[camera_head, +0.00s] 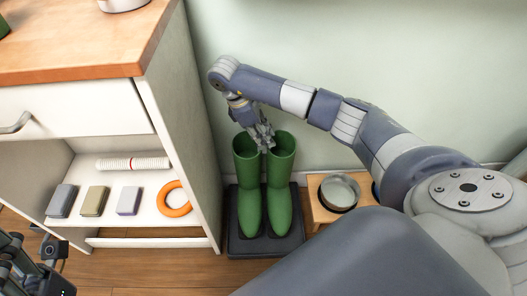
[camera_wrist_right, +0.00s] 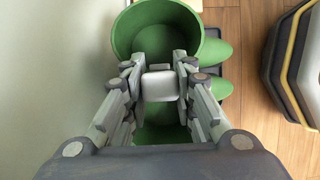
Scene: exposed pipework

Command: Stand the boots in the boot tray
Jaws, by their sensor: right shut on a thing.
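Two green boots stand upright side by side on the dark boot tray (camera_head: 240,243) beside the cabinet, toes toward me: a left boot (camera_head: 248,190) and a right boot (camera_head: 280,190). In the right wrist view the right boot's open top (camera_wrist_right: 158,25) lies just past the fingertips (camera_wrist_right: 158,68). The left boot (camera_wrist_right: 160,112) shows partly beneath the gripper, which hides much of it. My left gripper (camera_head: 30,268) is only partly in view at the lower left; its jaws are unclear.
The white cabinet (camera_head: 180,130) stands close left of the tray, its shelf holding several blocks, an orange ring (camera_head: 174,198) and a white roll (camera_head: 133,164). A wooden stand (camera_head: 318,213) with a round metal dish (camera_head: 340,192) is close on the right. The wall (camera_head: 330,50) is behind.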

